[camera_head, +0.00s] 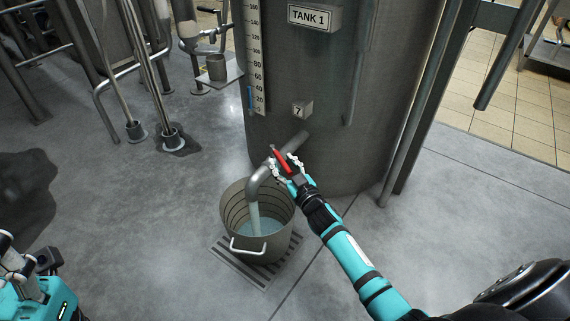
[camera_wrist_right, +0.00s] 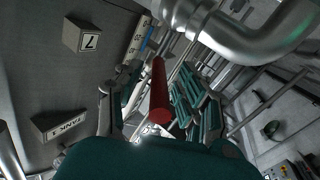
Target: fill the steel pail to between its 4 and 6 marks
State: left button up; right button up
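The steel pail (camera_head: 232,212) stands upright on a floor grate below the tank's outlet. Dark rings line its inner wall; their numbers cannot be read. Liquid (camera_head: 262,227) lies in it, and a stream (camera_head: 254,216) runs into it from the bent spout (camera_head: 256,182). The valve's red handle (camera_head: 281,160) sits above the spout; it also shows in the right wrist view (camera_wrist_right: 160,92). My right gripper (camera_head: 283,166) is at the handle, its fingers apart on either side with gaps visible. My left gripper (camera_head: 22,266) is at the lower left, partly cut off, its opening unclear.
TANK 1 (camera_head: 345,100) stands behind the pail, with a level scale (camera_head: 254,60) and a "7" tag (camera_head: 302,109). A floor grate (camera_head: 236,267) lies under the pail. Pipes and stands (camera_head: 135,130) are at left; the floor at front is clear.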

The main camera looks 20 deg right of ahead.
jog(key=s, duration=1.2)
jog(key=shift+d, duration=0.25)
